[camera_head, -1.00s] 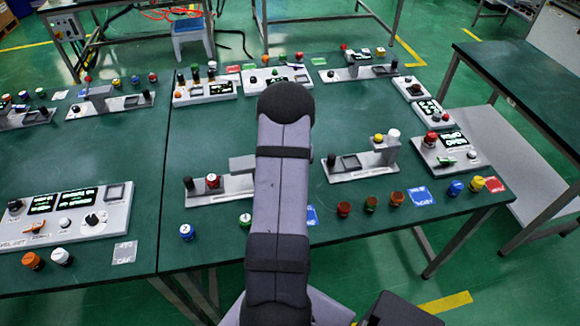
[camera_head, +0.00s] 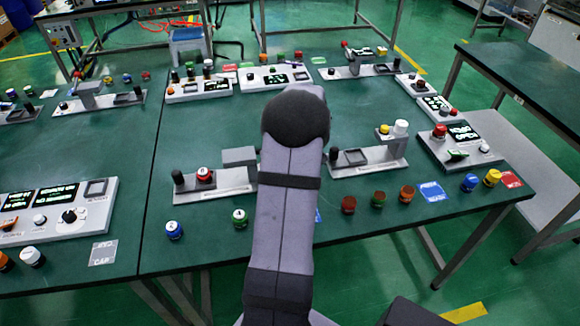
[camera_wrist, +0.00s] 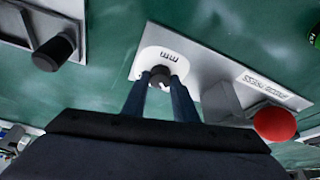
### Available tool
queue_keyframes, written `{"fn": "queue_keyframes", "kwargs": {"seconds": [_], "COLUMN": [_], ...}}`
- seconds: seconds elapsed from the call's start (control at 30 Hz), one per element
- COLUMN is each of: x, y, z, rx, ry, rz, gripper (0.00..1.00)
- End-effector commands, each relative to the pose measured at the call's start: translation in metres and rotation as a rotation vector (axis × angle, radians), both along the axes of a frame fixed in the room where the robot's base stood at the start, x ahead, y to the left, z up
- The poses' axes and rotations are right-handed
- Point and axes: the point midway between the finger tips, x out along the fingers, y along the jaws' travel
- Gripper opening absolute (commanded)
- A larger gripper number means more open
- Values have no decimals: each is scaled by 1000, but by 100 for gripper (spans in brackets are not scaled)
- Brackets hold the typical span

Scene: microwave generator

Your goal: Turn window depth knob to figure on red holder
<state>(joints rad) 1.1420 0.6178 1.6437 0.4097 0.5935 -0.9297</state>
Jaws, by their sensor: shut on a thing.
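In the wrist view my gripper (camera_wrist: 160,82) is shut on a dark knob (camera_wrist: 160,71), which stands on a white rounded plate (camera_wrist: 152,54) with small dark marks. I cannot read the knob's name or its pointer direction. In the head view my own arm hides the gripper and this knob. A red card (camera_head: 511,180) lies at the right front table edge, and another small red card (camera_head: 229,67) lies at the back. I cannot make out a figure on either card.
In the wrist view a red button (camera_wrist: 274,124) and a grey block (camera_wrist: 222,101) stand right of the knob; a black knob (camera_wrist: 53,52) stands at left. In the head view a grey panel (camera_head: 216,190) and loose coloured caps (camera_head: 349,205) are near my arm.

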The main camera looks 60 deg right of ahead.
Motion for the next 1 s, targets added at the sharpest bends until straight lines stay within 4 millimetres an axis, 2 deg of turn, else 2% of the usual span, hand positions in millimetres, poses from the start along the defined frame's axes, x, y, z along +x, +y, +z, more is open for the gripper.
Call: {"fn": "queue_keyframes", "kwargs": {"seconds": [0.5, 0.53, 0.6, 1.0], "x": [-1, -1, -1, -2], "y": [0, 0, 0, 0], "z": [0, 0, 0, 4], "rx": [1, 2, 1, -1], "ry": [2, 1, 2, 0], "rz": [20, 19, 18, 17], "gripper": [4, 28, 45, 45]}}
